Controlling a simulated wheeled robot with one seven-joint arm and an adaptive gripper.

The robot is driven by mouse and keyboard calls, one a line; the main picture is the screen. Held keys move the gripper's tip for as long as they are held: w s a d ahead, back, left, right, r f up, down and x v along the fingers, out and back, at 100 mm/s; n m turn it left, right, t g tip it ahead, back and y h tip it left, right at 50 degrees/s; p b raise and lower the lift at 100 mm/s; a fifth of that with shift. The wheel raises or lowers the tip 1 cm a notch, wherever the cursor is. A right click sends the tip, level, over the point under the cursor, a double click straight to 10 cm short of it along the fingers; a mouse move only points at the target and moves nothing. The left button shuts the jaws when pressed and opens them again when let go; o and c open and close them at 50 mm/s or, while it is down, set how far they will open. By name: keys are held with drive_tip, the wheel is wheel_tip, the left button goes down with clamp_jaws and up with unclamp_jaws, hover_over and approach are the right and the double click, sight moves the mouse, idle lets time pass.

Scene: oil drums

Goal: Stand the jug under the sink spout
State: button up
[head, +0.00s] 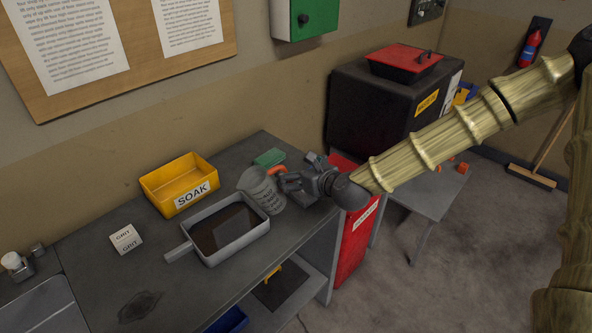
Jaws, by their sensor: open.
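A grey jug (258,186) with dark lettering stands at the right end of the workbench, behind the grey pan. An orange part (277,172), which looks like its handle, shows at its upper right. My gripper (287,182) is open just right of the jug, with its fingers close to the orange part. I cannot tell whether they touch it. A sink spout is not clearly visible. A pale, flat-looking fixture (42,308) is cut off at the lower left, with a small white-topped fitting (14,262) behind it; I cannot tell whether these belong to the sink.
The grey pan (262,229) of dark liquid sits in front of the jug. A yellow SOAK bin (172,174), a white GRIT block (126,238) and a green block (268,157) are on the bench (90,240). The front left bench top is mostly clear.

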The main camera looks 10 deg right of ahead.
drive_tip(key=v, duration=1.1)
drive_tip(key=shift+r, duration=0.1)
drive_tip(key=shift+c, duration=0.2)
